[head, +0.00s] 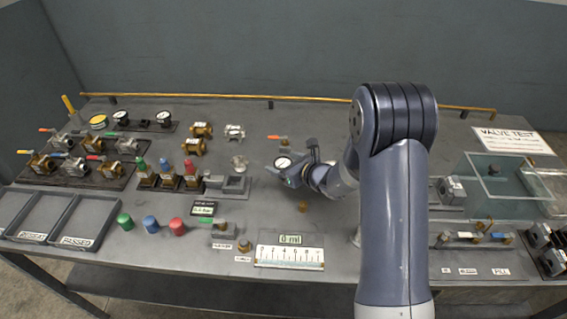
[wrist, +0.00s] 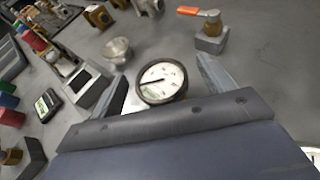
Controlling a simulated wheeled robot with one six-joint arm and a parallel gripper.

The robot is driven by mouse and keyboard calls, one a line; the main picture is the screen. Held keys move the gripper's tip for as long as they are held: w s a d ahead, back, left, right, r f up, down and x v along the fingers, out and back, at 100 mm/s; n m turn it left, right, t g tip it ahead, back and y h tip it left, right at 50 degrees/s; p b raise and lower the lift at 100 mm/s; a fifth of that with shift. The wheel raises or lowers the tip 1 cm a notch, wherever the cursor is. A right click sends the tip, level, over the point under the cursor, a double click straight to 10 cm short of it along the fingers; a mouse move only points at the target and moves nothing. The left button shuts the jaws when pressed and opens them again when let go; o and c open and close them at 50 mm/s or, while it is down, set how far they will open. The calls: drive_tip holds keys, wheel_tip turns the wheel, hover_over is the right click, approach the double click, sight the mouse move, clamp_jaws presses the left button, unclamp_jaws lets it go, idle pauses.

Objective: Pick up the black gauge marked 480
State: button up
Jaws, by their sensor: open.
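A round gauge (wrist: 162,82) with a white dial and a dark rim lies on the bench in the wrist view. It sits between the two fingers of my gripper (wrist: 160,85), with a gap visible on both sides. The marking on its dial is too small to read. In the head view the gauge (head: 283,162) shows at the left of my gripper (head: 284,171). My gripper is open, low over the bench, with its fingers around the gauge. Several other gauges (head: 119,116) stand on a dark rack at the back left.
A small metal block with an orange-handled valve (wrist: 210,32) stands close behind the gauge at right. A metal cup (wrist: 117,50) and a grey fixture (wrist: 92,85) are at left. Trays (head: 77,222) lie at far left. A glass tank (head: 503,180) is at right.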

drive_tip(key=shift+x, duration=1.35)
drive_tip(key=c, duration=1)
drive_tip(key=shift+c, duration=0.7)
drive_tip(key=shift+r, duration=0.15)
